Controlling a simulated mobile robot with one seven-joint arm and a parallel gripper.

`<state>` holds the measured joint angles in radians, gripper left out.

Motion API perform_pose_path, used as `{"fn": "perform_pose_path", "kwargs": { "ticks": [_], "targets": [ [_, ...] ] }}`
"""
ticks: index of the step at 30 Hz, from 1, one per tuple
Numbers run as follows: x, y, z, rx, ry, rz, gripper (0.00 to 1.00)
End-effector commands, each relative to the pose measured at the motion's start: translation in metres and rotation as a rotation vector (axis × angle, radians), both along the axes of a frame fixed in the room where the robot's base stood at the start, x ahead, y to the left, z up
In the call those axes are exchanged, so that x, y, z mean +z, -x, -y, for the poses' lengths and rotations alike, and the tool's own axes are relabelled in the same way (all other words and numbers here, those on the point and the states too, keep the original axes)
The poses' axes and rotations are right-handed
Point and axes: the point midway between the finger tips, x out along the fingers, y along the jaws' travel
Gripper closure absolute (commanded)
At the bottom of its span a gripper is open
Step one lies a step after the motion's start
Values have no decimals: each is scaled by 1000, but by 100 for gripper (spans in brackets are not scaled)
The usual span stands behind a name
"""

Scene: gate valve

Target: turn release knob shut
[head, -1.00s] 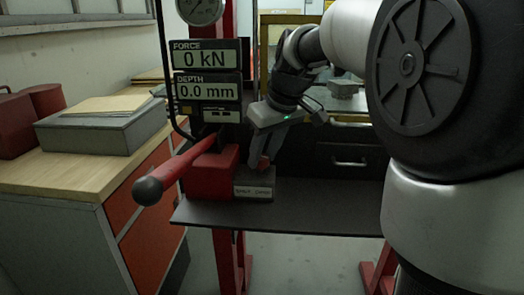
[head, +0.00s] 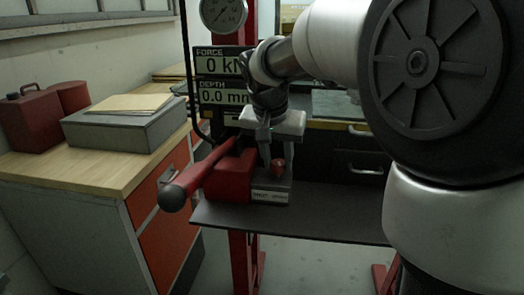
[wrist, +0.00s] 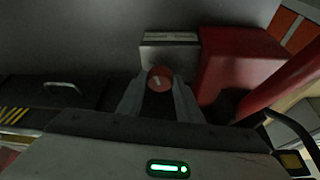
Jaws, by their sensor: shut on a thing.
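The release knob (head: 278,168) is a small red-orange round knob on a grey block (head: 271,197) with a pale label, beside the red pump body. In the wrist view the knob (wrist: 160,78) shows its round face with a pale mark, between my two fingers. My gripper (head: 276,160) reaches down from above and is shut on the knob. In the wrist view my gripper (wrist: 160,84) has one finger on each side of it. The label is too small to read.
A red pump body (head: 229,180) with a long red lever (head: 198,172) stands close left of the knob. Behind are force (head: 212,65) and depth (head: 222,97) displays, partly covered by my arm. The dark shelf (head: 330,215) is clear to the right.

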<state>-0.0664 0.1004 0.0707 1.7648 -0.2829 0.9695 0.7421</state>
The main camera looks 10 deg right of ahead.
Motion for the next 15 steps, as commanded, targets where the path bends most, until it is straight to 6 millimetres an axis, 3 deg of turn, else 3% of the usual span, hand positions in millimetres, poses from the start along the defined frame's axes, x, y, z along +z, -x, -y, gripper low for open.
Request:
{"fn": "perform_pose_path", "kwargs": {
  "ticks": [15],
  "targets": [
    [0, -2, -3, -284, -1, 0, 90]
  ]
}}
